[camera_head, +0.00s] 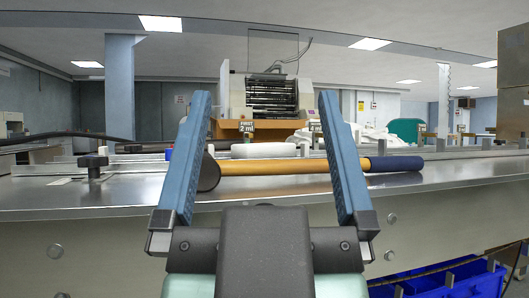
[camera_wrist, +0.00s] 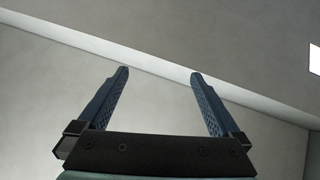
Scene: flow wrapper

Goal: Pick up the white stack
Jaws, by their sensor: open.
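My gripper (camera_head: 264,95) is open and empty in the head view, its two blue fingers pointing up in front of the metal work surface. It also shows open in the wrist view (camera_wrist: 159,72), with only grey ceiling or wall surfaces behind it. A low white object (camera_head: 264,150) lies on the surface, seen between the fingers and beyond a yellow handle. I cannot tell whether it is the white stack; its layers are too small to make out. No white stack shows in the wrist view.
A tool with a yellow handle (camera_head: 275,168) and dark blue grip (camera_head: 397,163) lies across the metal surface (camera_head: 110,193), nearer than the white object. A black knob (camera_head: 93,161) stands at left. Blue bins (camera_head: 440,280) are below right. Brown boxes (camera_head: 513,75) stand at far right.

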